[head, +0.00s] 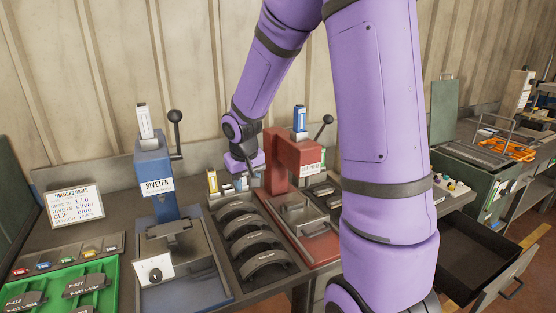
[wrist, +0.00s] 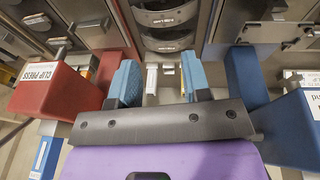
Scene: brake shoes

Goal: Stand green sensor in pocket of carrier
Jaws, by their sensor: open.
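My gripper (wrist: 160,82) is open, its two blue fingers apart and pointing down. In the head view my gripper (head: 242,178) is low behind the row of brake shoes, between the blue riveter and the red clip press. A small pale upright piece (wrist: 152,78) shows between the fingers in the wrist view; I cannot tell whether they touch it. I cannot clearly identify the green sensor. Small coloured pieces (head: 450,184) sit at the right, too small to tell apart. A green tray (head: 108,297) at the left holds dark labelled parts; I cannot tell which thing is the carrier.
The blue riveter (head: 168,200) and red clip press (head: 292,160) flank several curved brake shoes (head: 250,240). A dark open drawer (head: 470,262) is at the right. My arm hides the centre right.

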